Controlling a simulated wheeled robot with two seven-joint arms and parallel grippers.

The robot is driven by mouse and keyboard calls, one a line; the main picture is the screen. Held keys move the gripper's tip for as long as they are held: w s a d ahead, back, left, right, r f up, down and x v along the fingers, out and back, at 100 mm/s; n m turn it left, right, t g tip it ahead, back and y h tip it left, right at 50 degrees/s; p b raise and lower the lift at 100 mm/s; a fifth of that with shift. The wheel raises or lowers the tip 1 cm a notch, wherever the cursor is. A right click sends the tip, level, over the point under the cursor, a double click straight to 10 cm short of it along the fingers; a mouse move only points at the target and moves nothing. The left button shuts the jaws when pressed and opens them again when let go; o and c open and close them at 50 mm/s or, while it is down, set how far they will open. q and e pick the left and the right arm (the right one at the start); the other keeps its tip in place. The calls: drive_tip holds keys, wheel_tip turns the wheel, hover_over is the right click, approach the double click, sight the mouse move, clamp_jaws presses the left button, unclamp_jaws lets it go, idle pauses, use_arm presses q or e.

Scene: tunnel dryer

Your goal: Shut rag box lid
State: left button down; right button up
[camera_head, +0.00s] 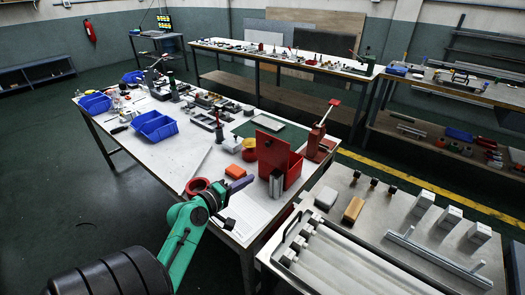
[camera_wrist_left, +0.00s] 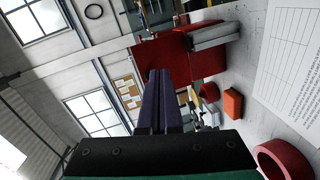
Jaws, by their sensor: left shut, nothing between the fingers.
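The red rag box (camera_head: 292,170) stands on the white workbench, and it also shows in the left wrist view (camera_wrist_left: 208,66). Its red lid (camera_head: 272,153) is open and stands up steeply at the box's left side; in the left wrist view the lid (camera_wrist_left: 156,58) rises beyond my fingers. My left gripper (camera_head: 243,183) has dark purple fingers, shut and empty, to the left of and nearer than the box. The fingers (camera_wrist_left: 162,100) point toward the lid and appear apart from it. My right gripper is not in view.
Grey blocks (camera_head: 276,184) stand right in front of the box. An orange block (camera_head: 236,171) and a red ring (camera_head: 197,186) lie left of it. A red press (camera_head: 318,140) stands behind right. Blue bins (camera_head: 155,126) are farther left.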

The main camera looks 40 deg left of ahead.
use_arm(q)
drive_tip(key=a+r+n+t+y, duration=0.2)
drive_tip(key=a+r+n, duration=0.1)
drive_tip(key=a, duration=0.2)
drive_tip(key=p, duration=0.2)
approach(267, 145)
drive_tip(key=w+p, duration=0.1)
drive_tip(key=w, duration=0.2)
drive_tip(key=w+p, duration=0.1)
drive_tip(key=w, duration=0.2)
drive_tip(key=shift+a+r, duration=0.15)
drive_tip(key=shift+a, duration=0.1)
drive_tip(key=shift+w+g, duration=0.3)
drive_tip(key=shift+w, duration=0.15)
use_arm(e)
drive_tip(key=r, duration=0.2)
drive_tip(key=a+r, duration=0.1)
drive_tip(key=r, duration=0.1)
